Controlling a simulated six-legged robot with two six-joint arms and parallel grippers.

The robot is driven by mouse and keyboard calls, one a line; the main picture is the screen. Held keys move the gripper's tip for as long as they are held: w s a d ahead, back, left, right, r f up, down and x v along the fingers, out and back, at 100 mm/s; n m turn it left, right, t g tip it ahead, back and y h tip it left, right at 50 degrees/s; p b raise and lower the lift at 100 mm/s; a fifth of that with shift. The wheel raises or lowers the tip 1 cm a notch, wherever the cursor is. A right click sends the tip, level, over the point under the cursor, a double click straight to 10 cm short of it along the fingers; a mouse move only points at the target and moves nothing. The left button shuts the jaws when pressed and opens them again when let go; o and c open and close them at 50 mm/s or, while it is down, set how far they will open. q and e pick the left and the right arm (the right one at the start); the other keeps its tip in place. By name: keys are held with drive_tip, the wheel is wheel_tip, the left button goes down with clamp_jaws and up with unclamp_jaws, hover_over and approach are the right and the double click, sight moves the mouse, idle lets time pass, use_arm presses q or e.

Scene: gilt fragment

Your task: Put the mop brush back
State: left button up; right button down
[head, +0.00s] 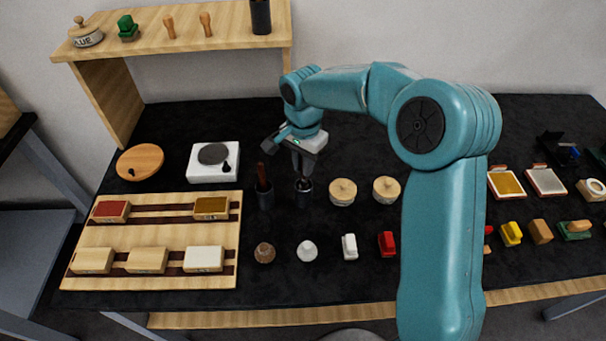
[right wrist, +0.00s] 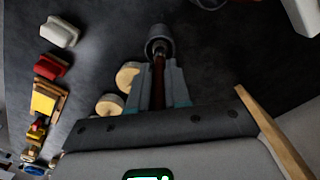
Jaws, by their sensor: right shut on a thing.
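My right gripper (head: 302,172) points down over the dark table, in the row of small pots. It is shut on the mop brush, whose dark red-brown handle (right wrist: 158,72) shows between the fingers in the right wrist view. The brush's far end is at the mouth of a small dark grey pot (head: 304,197), which also shows in the right wrist view (right wrist: 159,32). I cannot tell how deep the brush sits in it. A similar pot (head: 265,198) just to the left holds another dark-handled brush (head: 262,175). My left gripper is not in view.
Two round wooden-lidded pots (head: 342,192) (head: 386,190) stand close to the right. A wooden tray (head: 150,230) with several blocks, a white scale (head: 214,163) and a round wooden disc (head: 141,161) lie to the left. Stamps (head: 349,247) line the front. A shelf (head: 190,45) stands behind.

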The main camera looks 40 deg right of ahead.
sight(304, 183)
drive_tip(key=shift+f, duration=0.45)
wheel_tip(304, 183, down, 4)
drive_tip(key=shift+w+r, duration=0.1)
drive_tip(key=shift+r, duration=0.1)
drive_tip(key=c, duration=1.1)
unclamp_jaws()
drive_tip(key=shift+f, duration=0.2)
